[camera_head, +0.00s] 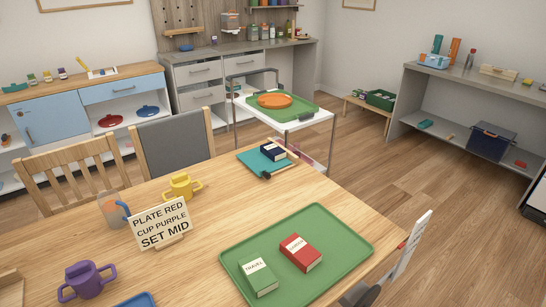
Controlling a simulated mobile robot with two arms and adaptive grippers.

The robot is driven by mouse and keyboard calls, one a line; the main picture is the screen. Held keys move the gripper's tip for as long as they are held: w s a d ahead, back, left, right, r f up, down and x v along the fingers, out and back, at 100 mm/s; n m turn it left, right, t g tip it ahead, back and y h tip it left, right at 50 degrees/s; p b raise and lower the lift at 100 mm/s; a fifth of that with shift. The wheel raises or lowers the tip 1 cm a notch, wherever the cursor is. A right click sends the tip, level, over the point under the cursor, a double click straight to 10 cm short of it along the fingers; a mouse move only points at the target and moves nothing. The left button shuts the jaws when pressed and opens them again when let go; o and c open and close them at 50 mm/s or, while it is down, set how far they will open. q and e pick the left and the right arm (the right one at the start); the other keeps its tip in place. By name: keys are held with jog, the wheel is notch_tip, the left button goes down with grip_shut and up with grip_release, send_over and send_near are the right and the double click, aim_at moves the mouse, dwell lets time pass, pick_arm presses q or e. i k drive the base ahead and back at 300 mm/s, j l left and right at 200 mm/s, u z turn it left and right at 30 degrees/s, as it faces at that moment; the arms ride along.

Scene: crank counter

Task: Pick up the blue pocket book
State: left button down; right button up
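The small dark blue book (272,151) lies on a teal flat book or folder (263,160) near the far right edge of the wooden table. A pale band shows on its cover. A dark rod-like item lies by the teal piece's front edge. Neither of my grippers can be made out in the head view. A dark grey part at the bottom edge, right of the green tray, is cut off, and I cannot tell what it is.
A green tray (231,262) holds a green book (259,277) and a red book (300,252). A yellow cup (182,187), a clear cup, a sign (160,223) and a purple cup (87,281) stand left. A white cart (312,127) stands behind the table.

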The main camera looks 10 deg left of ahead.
aim_at(271, 150)
jog(key=i+l+z, duration=0.4)
jog(key=l, duration=0.3)
jog(key=i+l+z, duration=0.4)
jog(key=l, duration=0.15)
jog(key=i+l+z, duration=0.4)
jog(key=i+u, duration=0.15)
jog(key=i, duration=0.3)
jog(key=i+l+u, duration=0.15)
jog(key=i, duration=0.25)
jog(key=i+l+u, duration=0.15)
jog(key=i, duration=0.25)
jog(key=i+l+u, duration=0.15)
jog(key=i+l, duration=0.15)
jog(key=i+j+u, duration=0.1)
jog(key=i+u, duration=0.15)
jog(key=u, duration=0.15)
jog(key=i+u, duration=0.2)
jog(key=u, duration=0.2)
jog(key=i+u, duration=0.25)
jog(key=u, duration=0.15)
jog(key=i+l+u, duration=0.15)
jog(key=u, duration=0.3)
jog(key=i+l+u, duration=0.25)
jog(key=u, duration=0.15)
